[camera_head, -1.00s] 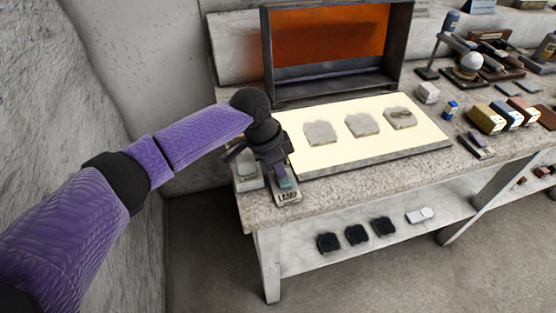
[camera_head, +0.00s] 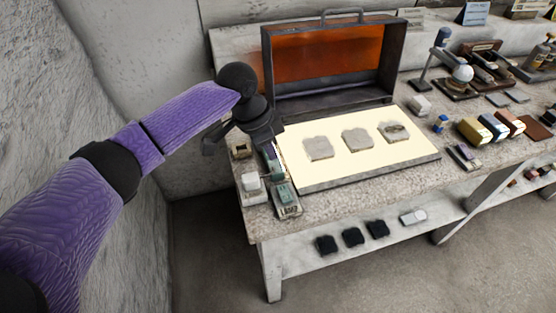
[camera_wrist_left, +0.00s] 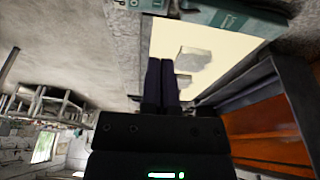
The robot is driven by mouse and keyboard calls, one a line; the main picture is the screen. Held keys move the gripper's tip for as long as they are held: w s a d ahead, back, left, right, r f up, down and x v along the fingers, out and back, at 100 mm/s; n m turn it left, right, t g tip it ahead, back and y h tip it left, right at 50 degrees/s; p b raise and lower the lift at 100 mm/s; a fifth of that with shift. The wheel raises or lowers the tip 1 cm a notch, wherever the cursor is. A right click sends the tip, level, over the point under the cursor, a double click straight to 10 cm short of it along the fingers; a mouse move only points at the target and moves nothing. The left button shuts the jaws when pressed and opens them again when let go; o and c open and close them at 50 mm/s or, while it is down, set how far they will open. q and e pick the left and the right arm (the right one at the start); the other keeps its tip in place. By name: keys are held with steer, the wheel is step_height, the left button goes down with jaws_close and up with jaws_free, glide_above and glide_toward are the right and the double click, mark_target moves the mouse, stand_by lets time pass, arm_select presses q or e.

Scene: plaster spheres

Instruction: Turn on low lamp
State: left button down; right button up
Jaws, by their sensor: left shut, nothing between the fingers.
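A small switch box (camera_head: 286,200) with a green top and a label that seems to read LAMP stands at the table's front left corner. The flat panel (camera_head: 432,157) behind it glows pale cream; its lit face also shows in the left wrist view (camera_wrist_left: 220,42). My left gripper (camera_head: 271,152) is over the panel's left edge, behind the switch box and apart from it. Its dark fingers (camera_wrist_left: 161,85) are shut with nothing between them. A green labelled surface (camera_wrist_left: 238,17) lies beyond the fingertips in the wrist view. My right gripper is not in view.
Several plaster pieces (camera_head: 358,140) lie on the panel. An open case with an orange inside (camera_head: 325,52) stands behind it. A white block (camera_head: 252,187) is left of the switch box. Coloured boxes (camera_head: 490,128) stand to the right. Dark pieces (camera_head: 351,236) lie on the lower shelf.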

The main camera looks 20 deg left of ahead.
arm_select(q)
steer(key=r, duration=0.1)
steer(key=a+r, duration=0.1)
steer(key=r, duration=0.1)
steer(key=shift+w+a+r, duration=0.15)
steer(key=shift+a, duration=0.1)
